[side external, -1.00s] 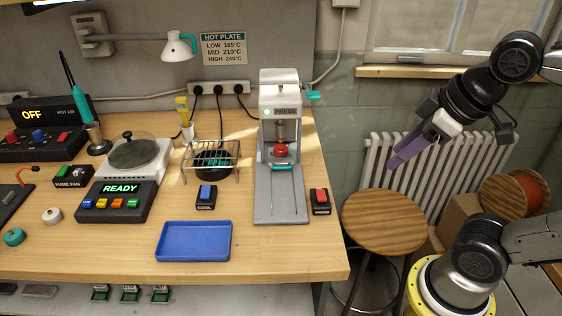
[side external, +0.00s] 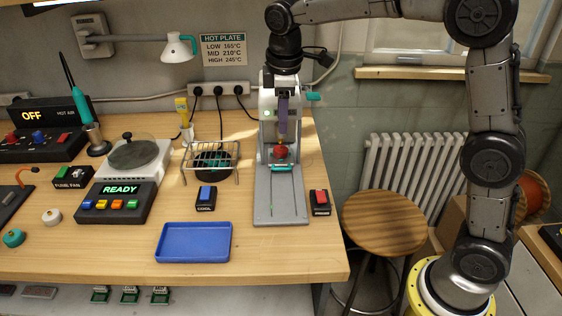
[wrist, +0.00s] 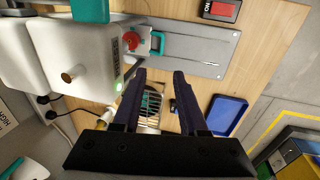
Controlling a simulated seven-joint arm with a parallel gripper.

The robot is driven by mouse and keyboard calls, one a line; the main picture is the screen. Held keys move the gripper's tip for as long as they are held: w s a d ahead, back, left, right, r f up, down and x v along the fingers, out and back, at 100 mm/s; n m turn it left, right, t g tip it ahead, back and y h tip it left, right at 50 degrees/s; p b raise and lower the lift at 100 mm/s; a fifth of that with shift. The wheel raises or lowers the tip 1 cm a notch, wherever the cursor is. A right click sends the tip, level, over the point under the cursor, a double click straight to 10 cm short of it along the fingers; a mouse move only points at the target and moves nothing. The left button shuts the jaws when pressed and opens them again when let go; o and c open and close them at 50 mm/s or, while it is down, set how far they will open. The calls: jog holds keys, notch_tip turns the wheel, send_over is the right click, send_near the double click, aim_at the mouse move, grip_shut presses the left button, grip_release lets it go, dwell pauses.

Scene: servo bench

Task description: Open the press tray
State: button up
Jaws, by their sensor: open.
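The press (side external: 267,105) stands at the right part of the bench, white-grey with a green light on its front. In the wrist view the teal handle (wrist: 158,43) and red part (wrist: 132,42) show at the top, beside the press body (wrist: 82,55). My gripper (wrist: 160,75) is open and empty; its dark fingers point down in front of the press in the side view (side external: 283,135), apart from the handle as far as I can tell.
A red-button switch (side external: 320,200) sits right of the press and a blue-button switch (side external: 206,197) left of it. A wire rack (side external: 210,160) and a blue tray (side external: 194,241) are also left. A teal lever (side external: 313,97) sticks out at the press's upper right. Bare bench lies in front.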

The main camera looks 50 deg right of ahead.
aim_at(281, 170)
jog(key=f, duration=0.4)
jog(key=w+d+f, duration=0.1)
jog(key=f, duration=0.9)
jog(key=shift+w+d+f, duration=0.2)
jog(key=shift+w+f, duration=0.05)
jog(key=shift+w, duration=0.1)
grip_shut()
jog(key=shift+r, duration=0.1)
dwell(0.8)
